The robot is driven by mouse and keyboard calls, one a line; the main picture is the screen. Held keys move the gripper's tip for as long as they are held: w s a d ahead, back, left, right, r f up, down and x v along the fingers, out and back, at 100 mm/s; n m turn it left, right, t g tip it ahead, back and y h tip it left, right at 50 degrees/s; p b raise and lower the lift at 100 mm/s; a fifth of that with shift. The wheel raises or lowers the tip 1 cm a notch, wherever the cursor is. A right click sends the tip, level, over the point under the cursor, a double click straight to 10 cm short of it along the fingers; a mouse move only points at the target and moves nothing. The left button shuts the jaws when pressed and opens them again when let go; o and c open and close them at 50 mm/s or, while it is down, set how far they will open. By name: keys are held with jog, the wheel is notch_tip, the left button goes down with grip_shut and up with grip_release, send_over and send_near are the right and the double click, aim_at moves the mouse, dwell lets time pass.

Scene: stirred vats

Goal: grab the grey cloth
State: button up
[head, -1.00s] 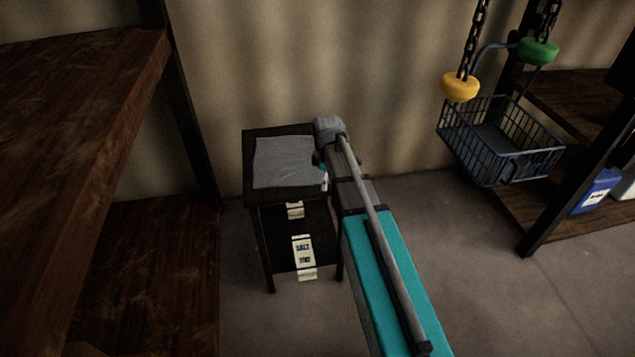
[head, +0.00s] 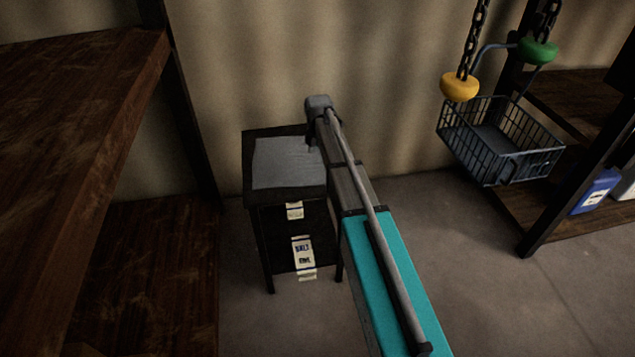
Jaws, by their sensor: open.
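The grey cloth (head: 285,165) lies flat and spread over the top of a small dark stand (head: 263,194). My arm reaches over the right side of the stand. Only a small dark part of my gripper (head: 312,143) shows below the end of the arm, at the cloth's upper right edge. The gripper is open, and its fingertips are mostly hidden behind my arm. Whether it touches the cloth cannot be told. The right edge of the cloth is partly covered by the arm.
A label reading salt (head: 303,252) shows on the stand's lower level. Dark wooden shelving (head: 75,110) stands close on the left. A wire basket (head: 500,140) hangs at the right near yellow (head: 460,87) and green (head: 538,51) knobs on chains. A blue container (head: 596,192) sits on the right shelf.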

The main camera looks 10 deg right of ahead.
aim_at(318, 182)
jog(key=shift+f, duration=0.15)
notch_tip(318, 182, down, 10)
jog(key=b, duration=1)
jog(key=shift+f, duration=0.1)
dwell(0.7)
jog(key=shift+f+b, duration=0.4)
jog(key=shift+b, duration=0.2)
jog(key=shift+c, duration=0.3)
jog(key=shift+s+r, duration=0.1)
jog(key=c, duration=0.5)
jog(key=shift+r, duration=0.1)
